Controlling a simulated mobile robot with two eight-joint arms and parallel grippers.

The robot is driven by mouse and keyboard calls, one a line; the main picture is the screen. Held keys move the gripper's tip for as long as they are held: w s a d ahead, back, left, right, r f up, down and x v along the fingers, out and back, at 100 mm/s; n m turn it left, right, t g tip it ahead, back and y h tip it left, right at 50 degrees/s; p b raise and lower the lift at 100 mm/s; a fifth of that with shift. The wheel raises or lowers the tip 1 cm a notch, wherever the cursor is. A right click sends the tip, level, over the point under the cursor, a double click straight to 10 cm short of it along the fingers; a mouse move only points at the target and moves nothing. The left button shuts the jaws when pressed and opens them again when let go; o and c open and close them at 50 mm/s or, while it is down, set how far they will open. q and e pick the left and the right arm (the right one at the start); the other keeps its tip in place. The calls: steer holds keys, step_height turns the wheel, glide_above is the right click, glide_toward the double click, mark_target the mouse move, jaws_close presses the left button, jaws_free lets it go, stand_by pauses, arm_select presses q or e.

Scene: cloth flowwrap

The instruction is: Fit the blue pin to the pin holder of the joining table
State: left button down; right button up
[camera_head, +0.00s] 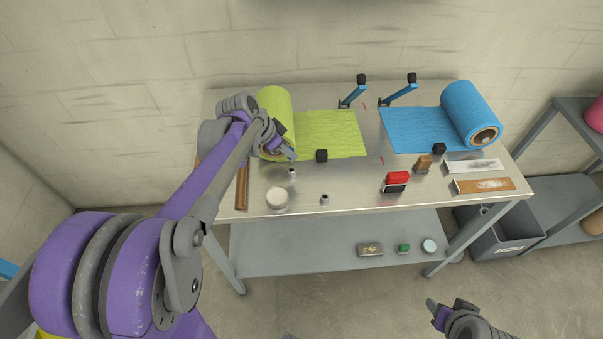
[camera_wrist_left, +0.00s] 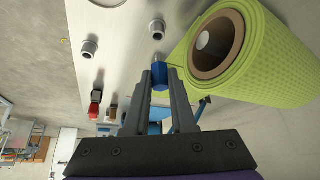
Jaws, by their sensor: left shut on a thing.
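The blue pin (camera_wrist_left: 160,75) is clamped between the two fingers of my left gripper (camera_wrist_left: 161,90), with its grey tip pointing away from me. In the head view my left gripper (camera_head: 283,150) holds the pin (camera_head: 291,155) above the joining table (camera_head: 350,195), beside the green roll. A small metal pin holder (camera_head: 292,173) stands just below the pin in the head view; the pin is apart from it. A second similar metal holder (camera_head: 325,199) stands nearer the front edge. Both holders show in the wrist view, one ahead of the pin (camera_wrist_left: 157,27), one left (camera_wrist_left: 88,47). My right gripper (camera_head: 450,308) hangs low at the bottom right, away from the table.
The green cloth roll (camera_head: 275,108) is close beside my left gripper. A white round tin (camera_head: 277,198) and a brown wooden strip (camera_head: 242,186) lie left. A blue cloth roll (camera_head: 470,113), red-and-black stamp (camera_head: 396,181) and boxes lie right. The front middle is fairly clear.

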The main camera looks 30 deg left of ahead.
stand_by(0.8)
arm_select(q)
steer(key=c, duration=1.5)
jaws_free()
jaws_close()
steer(key=s+d, duration=0.1)
steer(key=d, duration=0.3)
steer(key=s+d+f, duration=0.1)
steer(key=d, duration=0.3)
steer(key=s+d, duration=0.2)
steer(key=d, duration=0.2)
steer(key=shift+d+f, duration=0.3)
steer(key=shift+f, duration=0.1)
steer(key=shift+s+f+b, duration=0.2)
steer(key=shift+f+b, duration=0.1)
steer(key=shift+b, duration=0.05)
steer(key=shift+w, duration=0.15)
arm_select(e)
steer(key=shift+s+f, duration=0.15)
steer(key=shift+f, duration=0.3)
